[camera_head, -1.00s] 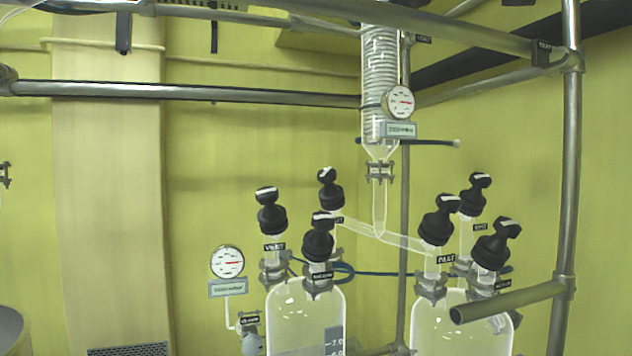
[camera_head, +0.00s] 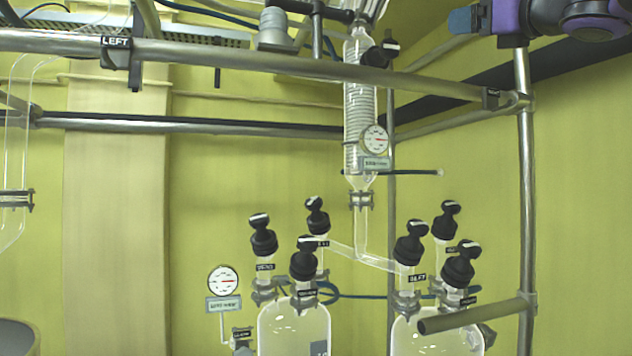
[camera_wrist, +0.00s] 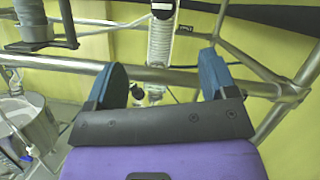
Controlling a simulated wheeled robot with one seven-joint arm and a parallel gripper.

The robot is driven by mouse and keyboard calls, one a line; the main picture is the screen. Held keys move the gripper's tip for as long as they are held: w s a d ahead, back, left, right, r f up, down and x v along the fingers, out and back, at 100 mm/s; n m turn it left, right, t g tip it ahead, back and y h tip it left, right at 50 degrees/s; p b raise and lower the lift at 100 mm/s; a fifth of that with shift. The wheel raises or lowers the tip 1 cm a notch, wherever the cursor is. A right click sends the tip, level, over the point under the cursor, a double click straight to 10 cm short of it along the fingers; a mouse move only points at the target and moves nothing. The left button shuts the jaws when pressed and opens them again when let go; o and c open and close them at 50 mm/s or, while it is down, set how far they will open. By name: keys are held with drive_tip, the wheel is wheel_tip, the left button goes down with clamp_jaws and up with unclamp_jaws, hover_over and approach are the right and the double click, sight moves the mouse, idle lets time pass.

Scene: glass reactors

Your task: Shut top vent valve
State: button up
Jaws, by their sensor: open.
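A black-knobbed valve (camera_head: 380,52) sits at the top of the coiled glass condenser (camera_head: 358,105), just above the front rail; its label cannot be read. My gripper (camera_head: 465,20) shows at the upper right edge in the head view, to the right of this valve and apart from it. In the wrist view my gripper (camera_wrist: 162,78) has its two blue fingers spread wide with nothing between them. The condenser (camera_wrist: 160,45) stands beyond the fingers there, with a black part (camera_wrist: 163,9) in front of its upper end. Whether the valve is open or shut cannot be told.
Metal rails (camera_head: 250,62) cross in front of the condenser, and an upright post (camera_head: 526,170) stands at right. Several more black-knobbed valves (camera_head: 262,236) top the glass reactors (camera_head: 295,330) below. A gauge (camera_head: 375,139) hangs beside the condenser. A grey cylindrical fitting (camera_head: 274,28) is at the top.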

drive_tip(key=s+a+f+n+g+h, duration=0.1)
drive_tip(key=s+f+n+g, duration=0.2)
drive_tip(key=f+n, duration=0.45)
drive_tip(key=s+a+f+n+g, duration=0.1)
drive_tip(key=s+f+n+g, duration=0.2)
drive_tip(key=f, duration=0.8)
drive_tip(key=s+a+f+n+g+h, duration=0.1)
drive_tip(key=s+f+n+g, duration=0.15)
drive_tip(key=f+n, duration=0.5)
drive_tip(key=s+d+f+n+g+h, duration=0.3)
drive_tip(key=s+f+n, duration=0.2)
drive_tip(key=f, duration=0.6)
drive_tip(key=s+d+f+n+g+h, duration=0.3)
drive_tip(key=s+f, duration=0.3)
drive_tip(key=f, duration=0.6)
drive_tip(key=shift+s+d+n+h, duration=0.25)
drive_tip(key=shift+n+h, duration=0.25)
drive_tip(key=shift+n, duration=0.4)
